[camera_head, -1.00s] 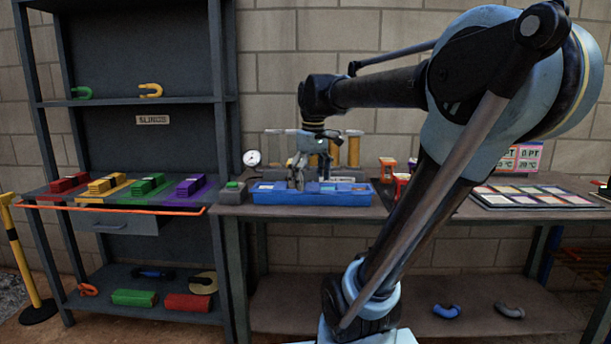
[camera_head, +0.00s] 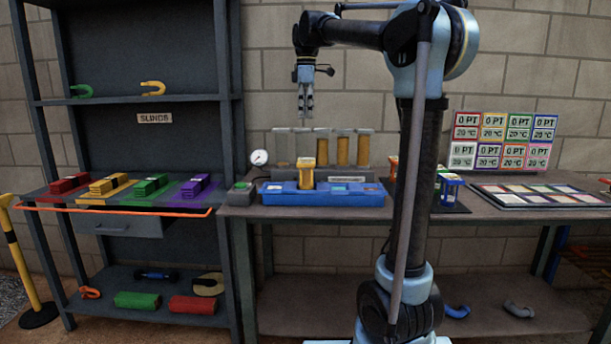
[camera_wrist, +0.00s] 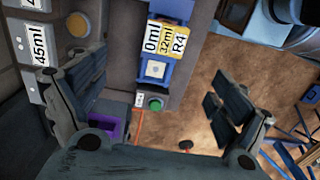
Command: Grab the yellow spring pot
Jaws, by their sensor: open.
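A yellow pot (camera_head: 306,174) stands upright at the left part of the long blue tray (camera_head: 345,199) on the workbench, in the head view. My gripper (camera_head: 305,116) hangs pointing down, well above this pot and apart from it. In the wrist view my gripper (camera_wrist: 160,95) is open, its two fingers wide apart with nothing between them. Between and beyond the fingers, labels reading 0ml, 32ml and R4 (camera_wrist: 168,38) show beside a blue surface; I cannot tell whether they belong to the pot.
Yellow-filled tubes (camera_head: 343,150) and a round gauge (camera_head: 259,157) stand behind the tray. A green-button box (camera_head: 241,187) is left of it. A blue-framed pot (camera_head: 450,190) stands to the right, partly near my arm. The space above the tray is clear.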

